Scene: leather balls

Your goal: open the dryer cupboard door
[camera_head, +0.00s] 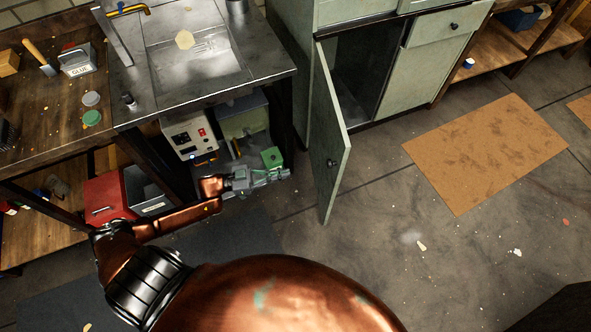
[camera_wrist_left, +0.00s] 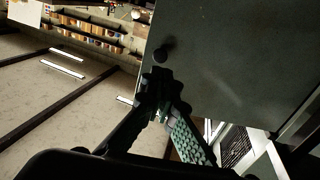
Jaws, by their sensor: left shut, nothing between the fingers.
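The pale green cupboard door (camera_head: 331,135) stands swung open, jutting out from the cupboard (camera_head: 415,85). The dark inside (camera_head: 358,68) shows behind it. A small dark round knob (camera_head: 332,162) sits on the door face. My left gripper (camera_head: 286,174) is shut and empty, just left of the door's face edge, with a small gap seen in the head view. In the left wrist view the door panel (camera_wrist_left: 230,60) fills the upper right, with the knob (camera_wrist_left: 160,54) just beyond the gripper fingertips (camera_wrist_left: 158,80). My right gripper is not in view.
A steel sink bench (camera_head: 200,80) stands left of the cupboard. A brown mat (camera_head: 490,150) lies on the open floor to the right.

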